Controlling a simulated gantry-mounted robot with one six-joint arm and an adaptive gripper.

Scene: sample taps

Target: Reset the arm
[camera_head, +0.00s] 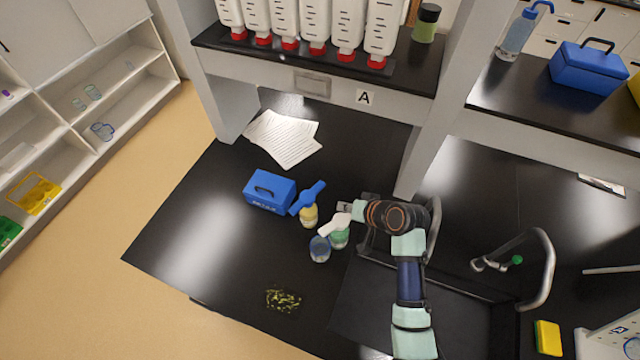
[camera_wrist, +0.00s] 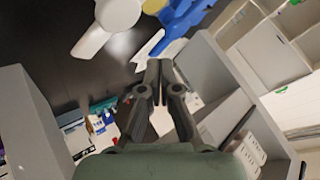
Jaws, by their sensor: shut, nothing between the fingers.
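My arm reaches in from the lower right of the head view, with my gripper (camera_head: 345,207) pointing left above the black bench. The gripper is small there. In the wrist view my gripper (camera_wrist: 158,70) shows its two fingers drawn together with nothing held between them. A white tool (camera_head: 335,225) lies over a green jar (camera_head: 340,239), just below the gripper in the head view. A blue tool (camera_head: 308,198) lies by a yellow jar (camera_head: 309,216) to the left. Both tools (camera_wrist: 118,14) (camera_wrist: 188,20) appear beyond the fingertips in the wrist view.
A blue-rimmed jar (camera_head: 319,249), a blue box (camera_head: 269,191), papers (camera_head: 284,138) and a yellow-green pile (camera_head: 283,299) are on the bench. A shelf (camera_head: 400,93) with white bottles stands behind. A sink tap (camera_head: 545,265) is at right.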

